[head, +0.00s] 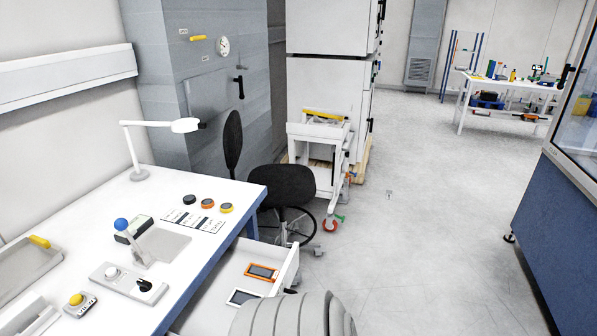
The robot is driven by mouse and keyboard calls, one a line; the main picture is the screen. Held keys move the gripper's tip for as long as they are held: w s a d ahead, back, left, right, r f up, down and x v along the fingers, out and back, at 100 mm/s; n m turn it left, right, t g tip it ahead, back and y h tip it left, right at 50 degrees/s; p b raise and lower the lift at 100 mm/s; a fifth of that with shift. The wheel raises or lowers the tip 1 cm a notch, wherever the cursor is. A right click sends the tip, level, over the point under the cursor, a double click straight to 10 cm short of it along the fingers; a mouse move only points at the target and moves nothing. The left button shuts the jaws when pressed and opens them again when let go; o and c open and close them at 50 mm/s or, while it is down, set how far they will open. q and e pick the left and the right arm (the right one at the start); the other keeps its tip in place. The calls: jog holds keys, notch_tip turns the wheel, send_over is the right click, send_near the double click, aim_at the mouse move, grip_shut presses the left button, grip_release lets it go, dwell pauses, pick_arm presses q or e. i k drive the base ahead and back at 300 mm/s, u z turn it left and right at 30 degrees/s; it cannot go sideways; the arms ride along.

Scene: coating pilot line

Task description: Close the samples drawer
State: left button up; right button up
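A white drawer (289,268) under the white bench stands pulled out at the bottom middle of the head view. Inside it lie an orange-framed device (262,272) and a white-framed device with a dark screen (242,297). No label on the drawer is readable, so I cannot tell by text that it is the samples drawer. A grey ribbed rounded shape at the bottom edge hides its near part. Neither of my grippers is in view.
A dark chair (286,187) stands just beyond the drawer. The floor (415,230) to the right is clear, up to a blue cabinet (560,230).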

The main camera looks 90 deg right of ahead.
aim_at(206, 312)
jog(key=z, duration=2.1)
jog(key=k, duration=1.1)
jog(key=z, duration=0.2)
jog(key=i, duration=1.55)
jog(key=u, duration=0.7)
